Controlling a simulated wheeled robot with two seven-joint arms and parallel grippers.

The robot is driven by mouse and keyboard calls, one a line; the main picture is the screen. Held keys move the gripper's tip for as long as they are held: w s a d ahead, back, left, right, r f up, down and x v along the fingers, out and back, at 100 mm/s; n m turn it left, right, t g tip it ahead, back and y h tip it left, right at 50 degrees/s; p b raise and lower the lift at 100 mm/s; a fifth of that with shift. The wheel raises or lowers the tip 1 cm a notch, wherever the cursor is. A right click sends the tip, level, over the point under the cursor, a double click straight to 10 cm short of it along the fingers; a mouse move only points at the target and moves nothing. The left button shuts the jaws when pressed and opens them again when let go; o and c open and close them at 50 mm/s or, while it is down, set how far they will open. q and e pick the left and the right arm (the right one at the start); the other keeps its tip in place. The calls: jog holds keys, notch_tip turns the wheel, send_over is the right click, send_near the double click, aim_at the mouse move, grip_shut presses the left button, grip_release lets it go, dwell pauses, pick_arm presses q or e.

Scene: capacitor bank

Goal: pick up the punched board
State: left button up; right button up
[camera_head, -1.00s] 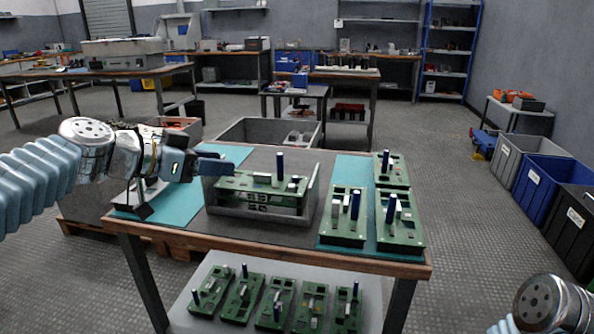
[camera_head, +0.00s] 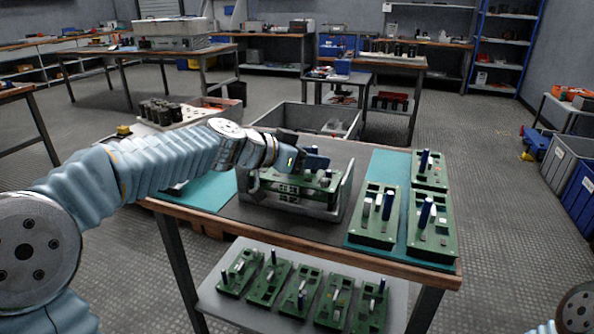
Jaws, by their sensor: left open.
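Green boards with holes and upright blue and white parts lie in several places, and I cannot tell which one is the punched board. One or more green boards (camera_head: 290,192) sit in a grey open holder (camera_head: 345,196) in the middle of the table. My left gripper (camera_head: 316,160) is open, with its dark fingers just above or in front of that holder's back part. The gripper and arm hide part of the board there. Whether the fingers touch it cannot be told. Only a bit of my right arm shows at the lower right corner, its gripper out of view.
Three green boards (camera_head: 373,216) lie on the teal mat (camera_head: 385,162) at the table's right. Several more boards (camera_head: 302,290) lie on the lower shelf (camera_head: 238,303). A grey crate (camera_head: 345,123) stands behind the table. Dark cylinders (camera_head: 163,110) stand at the back left.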

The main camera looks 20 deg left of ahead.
pick_arm(q)
jog(key=shift+w+d+f, duration=0.25)
jog(key=shift+w+d, duration=0.1)
jog(key=shift+w, duration=0.1)
grip_shut()
